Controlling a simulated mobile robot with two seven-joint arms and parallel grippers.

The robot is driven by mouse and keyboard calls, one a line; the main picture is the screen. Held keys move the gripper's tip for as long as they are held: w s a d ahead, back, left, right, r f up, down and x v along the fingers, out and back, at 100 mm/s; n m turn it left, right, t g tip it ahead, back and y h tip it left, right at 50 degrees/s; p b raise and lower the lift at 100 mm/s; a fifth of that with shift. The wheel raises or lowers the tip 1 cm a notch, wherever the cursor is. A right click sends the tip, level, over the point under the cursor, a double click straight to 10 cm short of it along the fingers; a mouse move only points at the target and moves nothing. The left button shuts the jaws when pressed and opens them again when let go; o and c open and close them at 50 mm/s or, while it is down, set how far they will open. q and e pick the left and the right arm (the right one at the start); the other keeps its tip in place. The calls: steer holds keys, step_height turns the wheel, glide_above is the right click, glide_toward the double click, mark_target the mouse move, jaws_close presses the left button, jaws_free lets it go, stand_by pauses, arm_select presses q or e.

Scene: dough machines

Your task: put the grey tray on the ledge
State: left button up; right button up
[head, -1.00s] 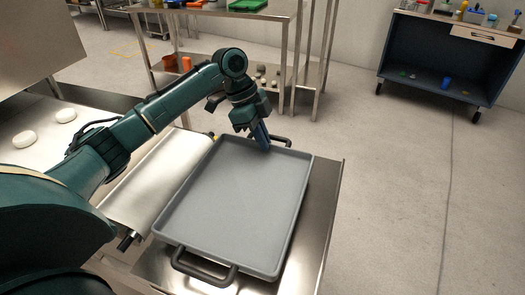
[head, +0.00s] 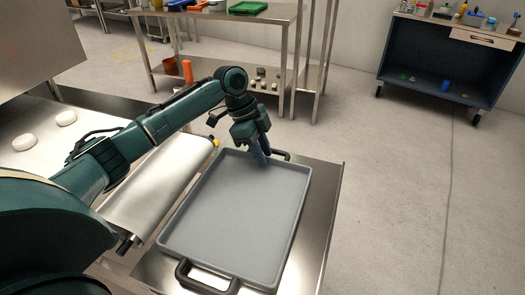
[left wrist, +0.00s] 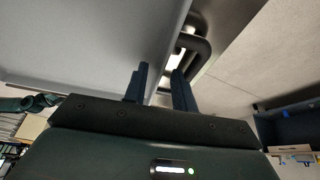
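The grey tray (head: 235,215) lies flat over a steel surface (head: 322,200), which may be the ledge. Whether it rests fully on it I cannot tell. Its dark near handle (head: 205,278) and far handle (head: 281,154) stick out at the two ends. My left gripper (head: 262,155) points down at the tray's far edge, beside the far handle. In the left wrist view its two blue fingers (left wrist: 160,75) stand apart, one on each side of the tray's rim, with a gap showing between them. The far handle (left wrist: 192,50) is just beyond the right finger. My right gripper is not in view.
A steel table (head: 215,14) stands behind, and a blue cabinet (head: 440,65) at the back right. The floor to the right is clear.

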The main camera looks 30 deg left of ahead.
arm_select(q)
steer(key=v, duration=1.2)
